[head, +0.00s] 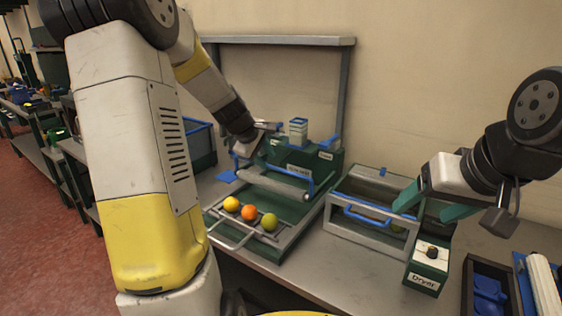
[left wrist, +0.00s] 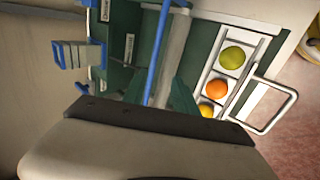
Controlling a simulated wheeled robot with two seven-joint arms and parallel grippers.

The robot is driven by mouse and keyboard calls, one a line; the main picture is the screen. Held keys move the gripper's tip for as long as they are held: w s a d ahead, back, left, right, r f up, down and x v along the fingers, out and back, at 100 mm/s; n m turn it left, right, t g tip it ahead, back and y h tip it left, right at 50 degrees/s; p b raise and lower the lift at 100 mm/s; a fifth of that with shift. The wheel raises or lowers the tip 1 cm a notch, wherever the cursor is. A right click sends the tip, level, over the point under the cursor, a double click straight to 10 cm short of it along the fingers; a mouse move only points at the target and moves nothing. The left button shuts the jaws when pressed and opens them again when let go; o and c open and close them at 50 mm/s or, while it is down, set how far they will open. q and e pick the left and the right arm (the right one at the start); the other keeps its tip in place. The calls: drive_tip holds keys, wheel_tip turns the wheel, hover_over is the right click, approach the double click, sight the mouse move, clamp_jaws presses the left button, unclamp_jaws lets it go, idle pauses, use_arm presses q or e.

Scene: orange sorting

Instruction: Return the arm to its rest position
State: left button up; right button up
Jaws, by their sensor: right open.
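A yellow fruit (head: 231,204), an orange one (head: 249,212) and a green one (head: 268,221) lie in a row on a metal rack (head: 233,240) in front of a green machine (head: 325,165). The same green (left wrist: 232,58), orange (left wrist: 216,88) and yellow (left wrist: 206,109) fruits show in the left wrist view. My left gripper (head: 258,141) is over the machine's left side; its fingers (left wrist: 157,93) look apart and empty, with a blue bar behind them. My right gripper (head: 432,204) is open, its teal fingers above the dryer box (head: 375,235), holding nothing visible.
The dryer box has a blue handle (head: 362,214) and a control block (head: 428,265) labelled Dryer. A dark bin (head: 490,290) with blue things stands at the lower right. A metal frame (head: 345,90) rises behind the machine. A blue crate (head: 200,142) stands behind my left arm.

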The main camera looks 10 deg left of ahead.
use_arm(q)
drive_tip(key=s+d+r+m, duration=0.4)
drive_tip(key=s, duration=0.3)
drive_tip(key=s+d+r+m, duration=0.3)
drive_tip(key=s+r+m, duration=0.15)
drive_tip(key=s, duration=0.25)
drive_tip(key=s+d+m, duration=0.1)
drive_tip(key=s+m, duration=0.5)
drive_tip(key=s, duration=0.9)
drive_tip(key=shift+s+d+r+g, duration=0.25)
drive_tip(key=shift+r+g, duration=0.05)
drive_tip(key=shift+g, duration=0.1)
